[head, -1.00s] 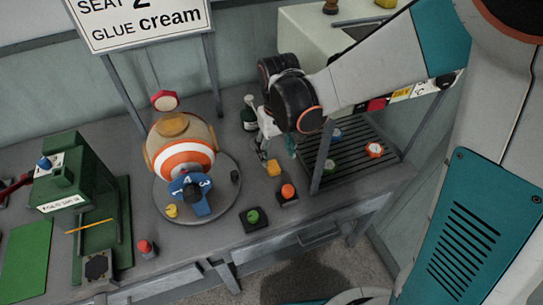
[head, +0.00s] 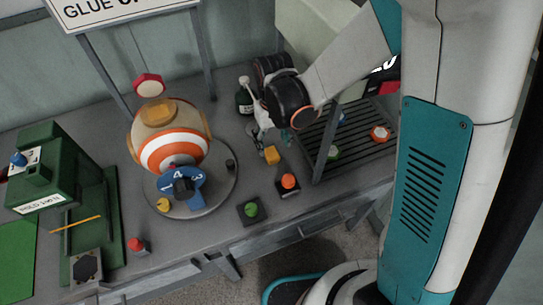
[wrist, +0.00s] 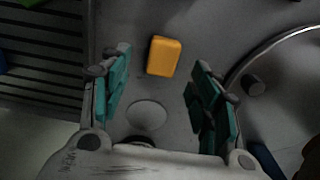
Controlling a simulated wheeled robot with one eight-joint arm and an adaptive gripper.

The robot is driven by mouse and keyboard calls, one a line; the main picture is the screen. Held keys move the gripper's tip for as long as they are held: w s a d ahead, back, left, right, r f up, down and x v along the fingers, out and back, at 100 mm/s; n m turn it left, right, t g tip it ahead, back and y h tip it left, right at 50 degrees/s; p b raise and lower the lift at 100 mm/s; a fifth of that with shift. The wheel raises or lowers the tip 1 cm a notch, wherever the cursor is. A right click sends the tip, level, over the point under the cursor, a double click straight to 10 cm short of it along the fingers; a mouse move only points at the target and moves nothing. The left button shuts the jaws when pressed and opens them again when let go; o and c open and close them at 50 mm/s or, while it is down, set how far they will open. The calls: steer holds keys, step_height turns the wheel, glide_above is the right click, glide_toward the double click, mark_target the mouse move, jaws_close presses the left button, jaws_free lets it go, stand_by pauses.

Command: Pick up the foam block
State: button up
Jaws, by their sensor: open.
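The foam block is a small yellow-orange block (head: 271,155) lying on the grey bench between the round turntable and the slatted rack. In the wrist view the block (wrist: 164,56) lies ahead of and between the teal-padded fingers, touching neither. My gripper (wrist: 158,98) is open and empty, with bare bench between its fingers. In the head view my gripper (head: 273,140) is above the bench close behind the block, and its fingers are partly hard to make out.
A turntable (head: 222,193) carrying an orange-white striped ball (head: 172,157) stands left of the block. A slatted rack (head: 357,150) with a grey post is on the right. Orange (head: 288,181) and green (head: 251,209) buttons are in front. A dark green bottle (head: 244,103) stands behind.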

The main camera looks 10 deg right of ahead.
mark_target(272, 153)
steer(key=f+b, duration=0.2)
steer(key=f, duration=0.3)
steer(key=shift+a+f+b, duration=0.1)
steer(key=shift+a+b, duration=0.1)
steer(key=shift+b, duration=0.1)
steer(key=c, duration=0.9)
step_height(272, 153, up, 20)
steer(key=p, duration=0.7)
steer(key=shift+s, duration=0.1)
